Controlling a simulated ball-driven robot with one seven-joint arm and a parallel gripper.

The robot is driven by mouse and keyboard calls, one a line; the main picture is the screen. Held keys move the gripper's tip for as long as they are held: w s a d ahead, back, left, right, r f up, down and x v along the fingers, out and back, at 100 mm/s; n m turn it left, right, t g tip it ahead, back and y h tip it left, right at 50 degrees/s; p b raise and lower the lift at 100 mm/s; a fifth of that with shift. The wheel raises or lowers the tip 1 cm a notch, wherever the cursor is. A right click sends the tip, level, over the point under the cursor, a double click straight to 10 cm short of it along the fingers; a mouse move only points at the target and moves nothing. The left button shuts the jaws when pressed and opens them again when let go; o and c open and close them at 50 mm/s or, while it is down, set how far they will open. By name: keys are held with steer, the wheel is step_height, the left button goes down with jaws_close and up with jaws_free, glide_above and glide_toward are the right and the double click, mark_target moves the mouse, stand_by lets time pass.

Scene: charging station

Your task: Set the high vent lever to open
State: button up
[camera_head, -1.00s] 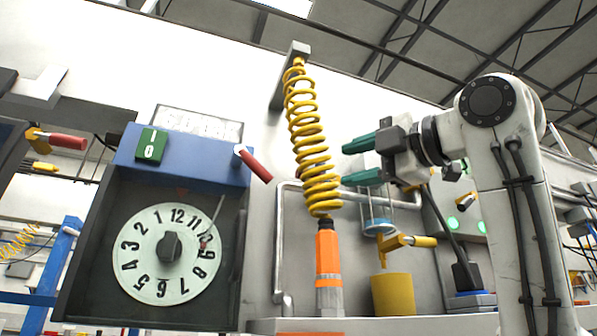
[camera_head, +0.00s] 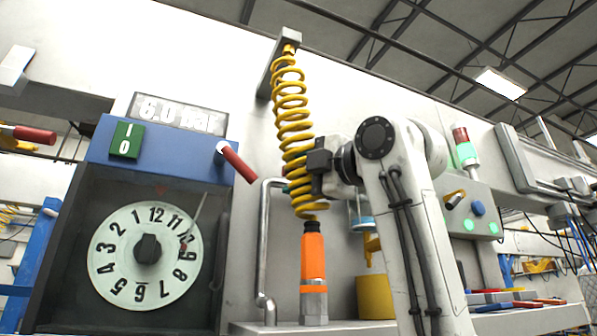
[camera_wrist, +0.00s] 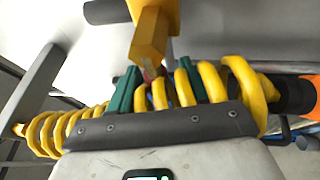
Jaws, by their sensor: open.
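No label marks the high vent lever, so I cannot tell which lever it is. A red-handled lever (camera_head: 237,162) with a white pivot slants down to the right on the blue panel. Another red-handled lever (camera_head: 33,134) lies nearly level at the far left edge. A yellow part (camera_head: 453,199) with a dark end sits on the grey button panel. My gripper (camera_wrist: 156,78) is open, its green fingers apart. In the head view its fingers are mostly hidden by the yellow coil (camera_head: 294,115). In the wrist view a yellow block (camera_wrist: 151,35) stands just beyond the fingers.
The coil hangs from a wall bracket (camera_head: 278,58) and crosses close to my fingers; contact is unclear. An orange fitting (camera_head: 313,257) is below it. A numbered dial (camera_head: 145,270) is at left under a "6.0 bar" display (camera_head: 180,112). A yellow cup (camera_head: 375,297) stands behind my arm.

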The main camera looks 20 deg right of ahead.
steer(key=shift+c, duration=0.4)
jaws_close()
